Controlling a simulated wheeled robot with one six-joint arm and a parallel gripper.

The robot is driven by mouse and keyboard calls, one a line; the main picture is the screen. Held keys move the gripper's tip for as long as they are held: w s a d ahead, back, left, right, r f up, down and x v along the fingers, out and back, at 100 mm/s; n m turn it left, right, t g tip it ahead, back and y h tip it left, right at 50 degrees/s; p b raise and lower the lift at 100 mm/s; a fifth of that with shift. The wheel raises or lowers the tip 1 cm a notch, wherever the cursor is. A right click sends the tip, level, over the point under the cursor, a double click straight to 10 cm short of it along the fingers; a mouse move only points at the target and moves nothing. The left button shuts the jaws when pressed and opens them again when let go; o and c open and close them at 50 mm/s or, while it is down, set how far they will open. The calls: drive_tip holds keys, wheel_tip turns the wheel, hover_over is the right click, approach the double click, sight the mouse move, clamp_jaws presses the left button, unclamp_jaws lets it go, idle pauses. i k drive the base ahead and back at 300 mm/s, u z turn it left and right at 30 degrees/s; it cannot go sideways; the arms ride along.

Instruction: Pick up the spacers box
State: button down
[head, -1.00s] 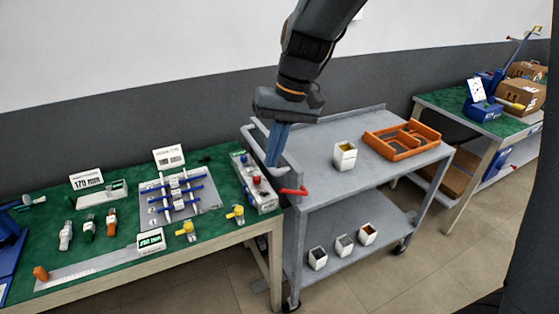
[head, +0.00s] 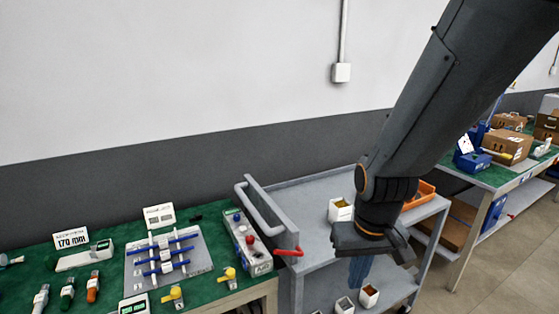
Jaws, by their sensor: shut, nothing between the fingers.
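No label reading "spacers" can be made out, so I cannot tell which box is the spacers box. A white open box (head: 338,212) with yellowish contents stands on the grey cart's top shelf (head: 310,195), partly beside my wrist. Small white boxes sit on the lower shelf; one with orange-brown contents (head: 369,295) and one with dark contents (head: 344,305) show near the bottom edge. My gripper (head: 358,272) points down with blue fingers, shut and empty. In the picture it appears below and right of the top box, in front of the cart.
An orange divided tray (head: 420,192) on the cart is partly hidden by my arm. The cart's handle (head: 262,212) and red lever (head: 288,252) are at its left end. A green workbench (head: 215,283) with fixtures stands left; another bench (head: 490,172) with cartons stands right.

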sight(340, 210)
drive_tip(key=u, duration=0.05)
drive_tip(key=k, duration=0.65)
drive_tip(key=z, duration=0.45)
drive_tip(key=i, duration=1.45)
drive_tip(key=u, duration=0.8)
